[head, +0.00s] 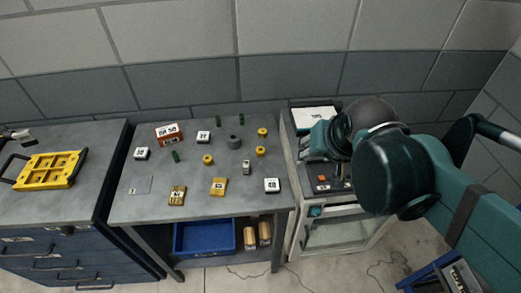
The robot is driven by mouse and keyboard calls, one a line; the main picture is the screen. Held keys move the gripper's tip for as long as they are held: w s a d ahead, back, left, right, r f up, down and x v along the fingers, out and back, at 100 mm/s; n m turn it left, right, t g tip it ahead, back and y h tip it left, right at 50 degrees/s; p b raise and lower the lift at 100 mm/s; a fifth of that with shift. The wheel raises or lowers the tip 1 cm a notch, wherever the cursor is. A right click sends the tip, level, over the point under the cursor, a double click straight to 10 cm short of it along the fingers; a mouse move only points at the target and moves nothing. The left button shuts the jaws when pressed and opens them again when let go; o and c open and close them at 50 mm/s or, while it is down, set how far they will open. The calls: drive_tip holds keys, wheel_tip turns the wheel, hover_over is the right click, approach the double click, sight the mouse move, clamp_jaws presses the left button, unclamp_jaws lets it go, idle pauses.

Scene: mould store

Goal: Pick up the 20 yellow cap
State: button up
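Three small round yellow pieces that look like caps are on the grey table top. One yellow cap (262,132) is at the back right, another yellow cap (261,151) is just in front of it, and a third yellow cap (208,160) is nearer the middle. No number can be read on any of them, so I cannot tell which is the 20. My arm comes in from the right, over the cabinet beside the table. I cannot make out my gripper's fingers; no gripper is seen at the caps.
A grey cylinder (234,142), green pieces (218,121), a red-brown box (168,134), white labelled blocks (272,185) and brass-coloured blocks (218,186) share the table. A yellow frame (50,170) lies on the left bench. A blue bin (204,237) sits below.

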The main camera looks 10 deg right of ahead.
drive_tip(key=w+a+r+m+g+p, duration=0.1)
drive_tip(key=w+a+m+g+p, duration=0.2)
drive_tip(key=w, duration=0.4)
drive_tip(key=m+g+p, duration=0.3)
drive_tip(key=m+p, duration=0.8)
drive_tip(key=m, duration=0.2)
hover_over(260, 150)
wheel_tip(260, 150, down, 10)
drive_tip(key=shift+w+a+f+m+p, duration=0.2)
drive_tip(key=shift+f+m+p, duration=0.25)
drive_tip(key=shift+f, duration=0.2)
drive_tip(key=shift+f, duration=0.1)
drive_tip(key=shift+f, duration=1.2)
drive_tip(key=shift+f, duration=0.15)
drive_tip(key=shift+s+d+f, duration=0.1)
drive_tip(key=shift+d+f, duration=0.05)
drive_tip(key=shift+f, duration=1.1)
drive_tip(key=shift+d+f, duration=0.1)
drive_tip(key=shift+f, duration=1.15)
drive_tip(key=shift+c, duration=0.7)
